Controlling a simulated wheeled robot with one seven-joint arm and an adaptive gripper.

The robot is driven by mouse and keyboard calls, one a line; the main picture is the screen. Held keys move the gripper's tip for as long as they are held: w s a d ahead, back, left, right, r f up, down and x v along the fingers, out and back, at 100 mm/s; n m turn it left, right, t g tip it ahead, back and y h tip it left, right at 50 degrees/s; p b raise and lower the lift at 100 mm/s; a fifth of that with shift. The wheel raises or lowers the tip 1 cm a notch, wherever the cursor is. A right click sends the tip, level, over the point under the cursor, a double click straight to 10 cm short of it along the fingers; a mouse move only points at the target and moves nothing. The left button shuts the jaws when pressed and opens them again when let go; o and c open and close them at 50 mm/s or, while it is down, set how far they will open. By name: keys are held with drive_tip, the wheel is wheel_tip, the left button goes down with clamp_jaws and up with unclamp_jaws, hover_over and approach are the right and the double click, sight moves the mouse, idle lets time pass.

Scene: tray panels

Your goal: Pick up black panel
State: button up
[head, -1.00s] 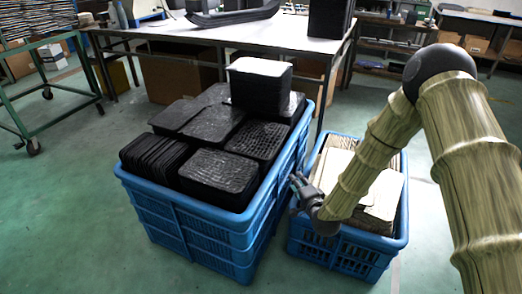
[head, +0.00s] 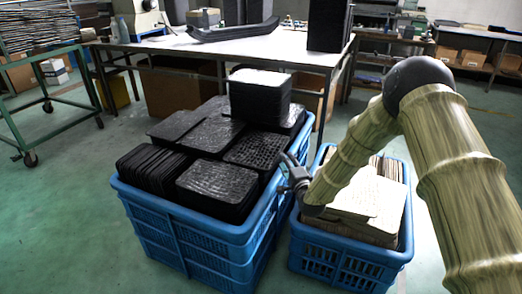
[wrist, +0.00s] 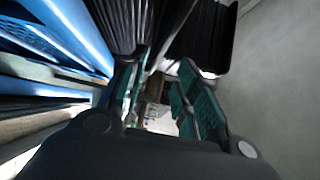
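Black panels fill the large blue crate (head: 190,222) in several stacks. A front stack of black panels (head: 217,176) lies flat with a ridged top, and a row of black panels (head: 150,167) stands on edge at the left. A taller stack (head: 259,97) rises at the back with a pale top. My gripper (head: 292,168) is at the right rim of this crate, beside the panels. In the wrist view my gripper (wrist: 158,85) has its two fingers apart with nothing between them. Dark panel edges (wrist: 190,35) show beyond the fingertips.
A smaller blue crate (head: 336,264) with beige panels (head: 372,206) stands to the right, under my arm. A white-topped table (head: 215,45) is behind the crates. A green rack (head: 60,110) stands at the left. The floor in front is clear.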

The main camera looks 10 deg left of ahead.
drive_tip(key=shift+b+x, duration=0.3)
drive_tip(key=shift+x, duration=1.85)
drive_tip(key=shift+a+f, duration=0.1)
drive_tip(key=shift+a, duration=0.1)
clamp_jaws()
